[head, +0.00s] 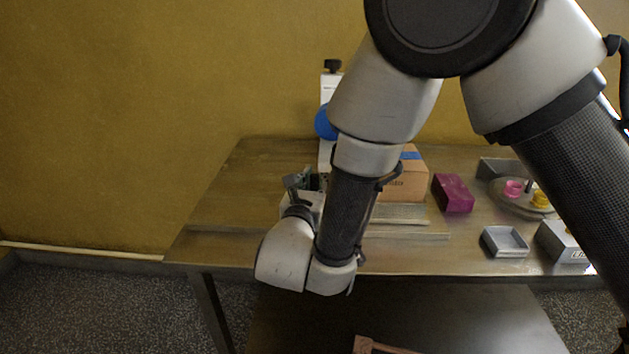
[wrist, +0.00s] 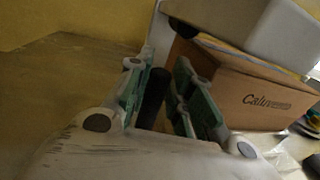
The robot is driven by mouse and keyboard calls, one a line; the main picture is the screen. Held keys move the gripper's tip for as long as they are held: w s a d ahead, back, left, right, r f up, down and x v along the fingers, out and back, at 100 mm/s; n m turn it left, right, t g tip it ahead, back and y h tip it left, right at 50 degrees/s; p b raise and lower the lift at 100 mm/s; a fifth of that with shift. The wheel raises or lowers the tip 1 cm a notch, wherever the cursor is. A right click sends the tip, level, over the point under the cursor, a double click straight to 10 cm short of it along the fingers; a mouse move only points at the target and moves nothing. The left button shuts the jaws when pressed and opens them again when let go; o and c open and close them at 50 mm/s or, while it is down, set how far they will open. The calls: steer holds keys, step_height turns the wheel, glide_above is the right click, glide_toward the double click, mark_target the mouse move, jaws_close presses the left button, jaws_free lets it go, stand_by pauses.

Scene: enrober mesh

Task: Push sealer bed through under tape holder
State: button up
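The cardboard box (head: 408,183) has blue tape on top and sits on a pale flat bed (head: 402,214), seemingly the sealer bed, on the table. The tape holder, a white post (head: 329,88) with a blue roll (head: 324,122), stands left of the box, partly hidden by my arm. In the wrist view, a pale housing (wrist: 275,30), probably the tape holder, overhangs the box (wrist: 245,92). My gripper (head: 298,184) is low at the bed's left end; in the wrist view (wrist: 160,85) its fingers are apart with a dark upright rod (wrist: 153,98) between them. I cannot tell whether they touch it.
On the table's right are a magenta block (head: 453,193), a grey tray (head: 505,242), a round plate (head: 497,196) with pink and yellow pieces, and a grey labelled box (head: 562,242). The table's left part (head: 235,205) is clear.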

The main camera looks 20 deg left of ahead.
steer(key=o, duration=0.4)
steer(key=shift+w+d, duration=0.1)
steer(key=shift+d, duration=0.1)
steer(key=shift+c, duration=0.2)
steer(key=shift+s+a, duration=0.1)
steer(key=shift+s, duration=0.35)
steer(key=s+d, duration=0.1)
steer(key=s, duration=1)
